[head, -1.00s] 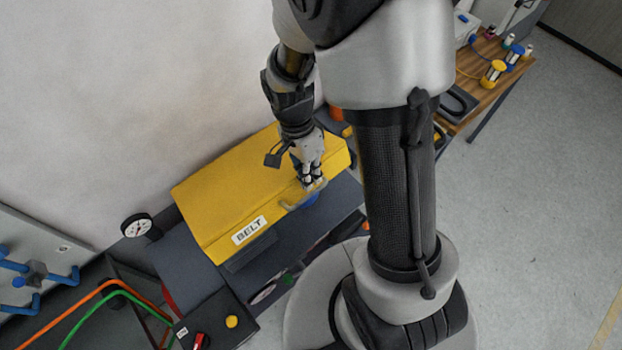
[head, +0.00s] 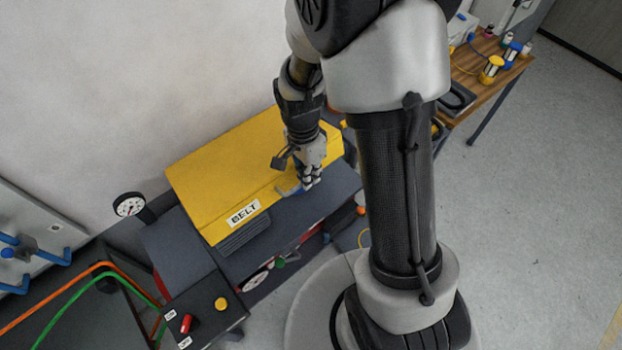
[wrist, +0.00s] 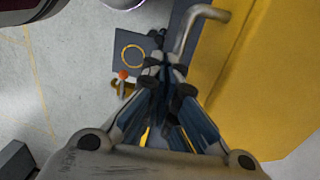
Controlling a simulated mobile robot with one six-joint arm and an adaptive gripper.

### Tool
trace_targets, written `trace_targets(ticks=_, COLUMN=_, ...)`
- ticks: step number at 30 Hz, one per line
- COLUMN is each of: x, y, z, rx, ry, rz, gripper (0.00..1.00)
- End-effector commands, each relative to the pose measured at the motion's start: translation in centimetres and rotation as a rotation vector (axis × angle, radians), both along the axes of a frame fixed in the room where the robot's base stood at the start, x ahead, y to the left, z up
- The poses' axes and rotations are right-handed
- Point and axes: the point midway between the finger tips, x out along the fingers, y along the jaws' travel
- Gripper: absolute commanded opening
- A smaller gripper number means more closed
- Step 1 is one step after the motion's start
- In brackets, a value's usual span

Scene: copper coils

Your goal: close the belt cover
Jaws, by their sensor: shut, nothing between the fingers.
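The yellow belt cover (head: 225,170), labelled BELT, lies over the dark machine against the wall. It looks down or nearly down; I cannot tell whether a small gap is left along its front edge. Its bent grey handle (wrist: 205,14) sticks out at the front edge. My gripper (head: 312,184) is at the front edge, beside the handle; contact is unclear. In the wrist view my gripper (wrist: 168,78) is shut and empty, with the handle just beyond its fingertips and the yellow cover to the right. My wrist hides part of the cover in the head view.
A pressure gauge (head: 129,205) stands left of the cover. A control box with a yellow button (head: 221,304) and red switch (head: 186,323) is at the front left. A wooden table (head: 500,80) with coils stands at the back right. Open floor (head: 540,200) lies on the right.

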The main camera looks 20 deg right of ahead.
Motion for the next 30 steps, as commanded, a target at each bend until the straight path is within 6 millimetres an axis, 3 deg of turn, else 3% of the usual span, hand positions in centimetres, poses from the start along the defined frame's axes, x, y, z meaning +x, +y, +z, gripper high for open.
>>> trace_targets(ticks=1, x=-0.2, y=-0.1, z=-1.8, rx=0.0, ry=-0.001, rz=0.0, gripper=0.0)
trace_targets(ticks=3, x=-0.5, y=-0.2, z=-3.2, rx=0.001, ry=0.001, rz=0.0, gripper=0.0)
trace_targets(ticks=13, x=-0.5, y=-0.4, z=-8.6, rx=0.0, ry=-0.014, rz=-0.001, gripper=0.0)
trace_targets(ticks=30, x=-0.5, y=-0.4, z=-9.0, rx=0.001, ry=-0.016, rz=-0.002, gripper=0.0)
